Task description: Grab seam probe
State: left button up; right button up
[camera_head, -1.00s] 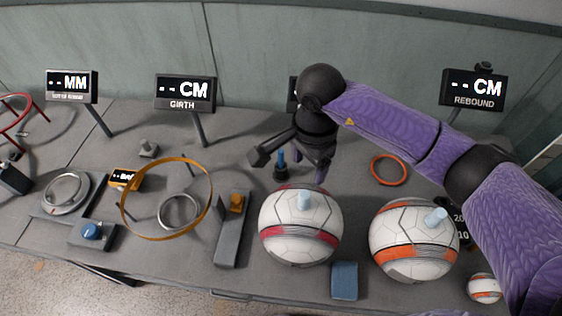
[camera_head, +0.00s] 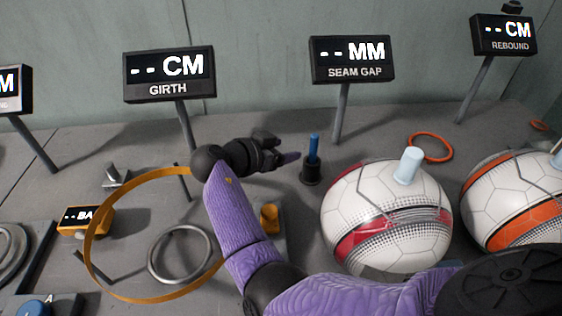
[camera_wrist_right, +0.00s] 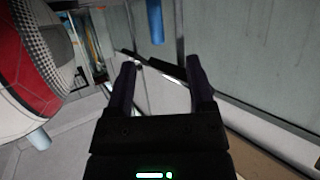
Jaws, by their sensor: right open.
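The seam probe (camera_head: 314,146) is a thin blue rod standing upright in a small dark cup-like holder (camera_head: 311,172), in front of the SEAM GAP display. My right gripper (camera_head: 291,157) is just left of the probe, pointing toward it, with a small gap between. In the right wrist view the gripper's two dark fingers (camera_wrist_right: 160,63) are apart with nothing between them. A blue rod, which looks like the probe (camera_wrist_right: 155,22), shows beyond the fingertips at the top. My left gripper is out of view.
A white and red ball (camera_head: 385,215) with a pale blue peg (camera_head: 409,166) stands right of the holder, close to it. An orange-striped ball (camera_head: 515,205) and orange ring (camera_head: 430,147) are farther right. A large yellow hoop (camera_head: 97,230) stands left of my arm.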

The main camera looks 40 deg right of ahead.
aim_at(311, 142)
jog(key=x, duration=0.3)
jog(key=b+x, duration=0.1)
jog(key=x, duration=0.2)
jog(key=b+x, duration=0.1)
jog(key=x, duration=0.2)
jog(key=shift+s+d, duration=0.25)
jog(key=shift+d, duration=0.45)
jog(key=shift+r, duration=0.1)
grip_shut()
